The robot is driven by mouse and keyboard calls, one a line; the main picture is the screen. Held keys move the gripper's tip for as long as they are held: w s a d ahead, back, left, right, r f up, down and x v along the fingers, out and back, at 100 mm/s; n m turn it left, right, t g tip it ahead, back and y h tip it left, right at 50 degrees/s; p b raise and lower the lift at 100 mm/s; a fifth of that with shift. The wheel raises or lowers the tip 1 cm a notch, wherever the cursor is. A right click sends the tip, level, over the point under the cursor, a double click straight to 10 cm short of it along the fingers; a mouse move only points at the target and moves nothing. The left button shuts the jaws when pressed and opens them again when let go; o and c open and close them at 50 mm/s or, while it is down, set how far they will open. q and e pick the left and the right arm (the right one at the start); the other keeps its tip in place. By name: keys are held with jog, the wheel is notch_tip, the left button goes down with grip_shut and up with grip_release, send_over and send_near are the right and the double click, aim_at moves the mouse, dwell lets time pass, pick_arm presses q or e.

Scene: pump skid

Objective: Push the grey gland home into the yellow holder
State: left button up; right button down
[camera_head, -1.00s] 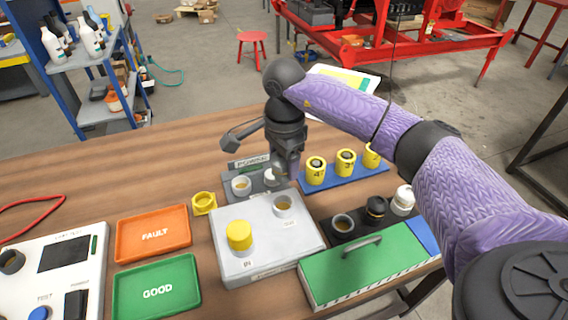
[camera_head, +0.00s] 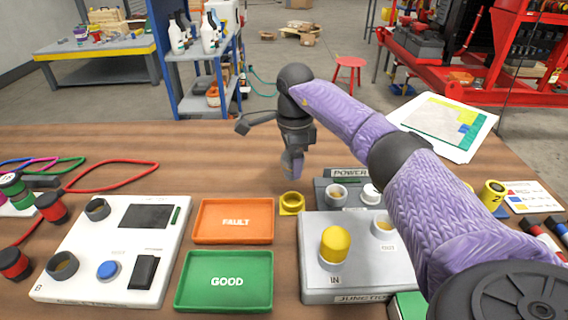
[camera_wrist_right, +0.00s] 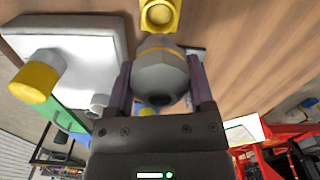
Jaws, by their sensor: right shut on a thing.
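My right gripper (camera_head: 292,172) is shut on the grey gland (camera_wrist_right: 160,78), a rounded, faceted piece with a thin yellow band, seen between the purple fingers in the right wrist view. In the head view the gland cannot be made out at the fingers. The yellow holder (camera_head: 291,203) is a small square-based ring on the wooden table, just right of the orange tray. In the wrist view the holder (camera_wrist_right: 160,14) shows beyond the gland's far end, its lower edge partly covered by it. Whether they touch, I cannot tell. My left gripper is not in view.
The orange FAULT tray (camera_head: 233,221) and green GOOD tray (camera_head: 223,281) lie left of the holder. The grey junction box (camera_head: 312,283) with a yellow cap (camera_head: 335,244) stands in front right. The POWER block (camera_head: 321,191) is close on the right. Bare table lies behind the holder.

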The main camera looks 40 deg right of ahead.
jog(key=shift+f+b, duration=0.55)
jog(key=shift+f, duration=0.15)
notch_tip(320, 180, down, 4)
jog(key=b, duration=0.3)
jog(key=shift+f, duration=0.1)
jog(key=shift+r, duration=0.2)
